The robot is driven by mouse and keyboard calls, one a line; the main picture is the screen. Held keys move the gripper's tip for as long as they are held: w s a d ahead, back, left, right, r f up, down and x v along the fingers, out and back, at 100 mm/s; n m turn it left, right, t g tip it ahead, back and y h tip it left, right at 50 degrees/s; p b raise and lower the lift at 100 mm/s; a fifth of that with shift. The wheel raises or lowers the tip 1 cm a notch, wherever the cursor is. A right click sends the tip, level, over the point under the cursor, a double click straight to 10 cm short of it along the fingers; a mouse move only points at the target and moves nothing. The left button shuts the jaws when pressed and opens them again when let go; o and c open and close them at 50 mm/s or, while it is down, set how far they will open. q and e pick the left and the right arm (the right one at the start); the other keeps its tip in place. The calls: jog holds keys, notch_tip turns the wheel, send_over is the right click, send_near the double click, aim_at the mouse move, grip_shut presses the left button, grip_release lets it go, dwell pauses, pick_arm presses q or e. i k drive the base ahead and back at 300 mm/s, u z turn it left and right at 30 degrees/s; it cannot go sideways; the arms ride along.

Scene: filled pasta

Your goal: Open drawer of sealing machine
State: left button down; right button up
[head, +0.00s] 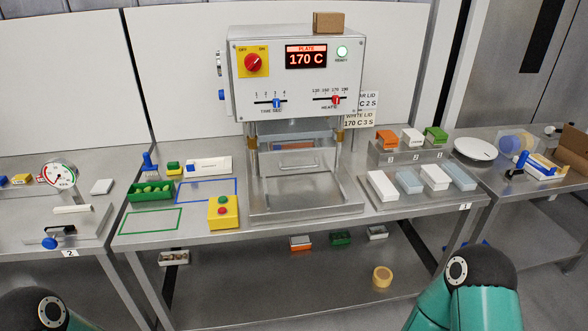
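The sealing machine (297,75) stands at the middle of the steel table. Its red display reads PLATE 170 C, a green READY lamp is lit, and a red knob sits on a yellow plate. Below the head, between the posts, is a metal drawer (298,172) with a bar handle across its front, above the machine's steel base (305,202). I cannot tell for sure how far the drawer is in. Both grippers are out of view; only parts of my arms show at the bottom left and bottom right.
A yellow two-button box (223,212) stands front left of the base. A green tray of pasta (151,190) is further left. White and blue-grey boxes (436,177) sit close on the right. A tape roll (382,276) and small containers are on the lower shelf.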

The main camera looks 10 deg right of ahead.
aim_at(272, 163)
jog(key=u, duration=0.05)
jog(key=i, duration=1)
jog(key=z, duration=0.05)
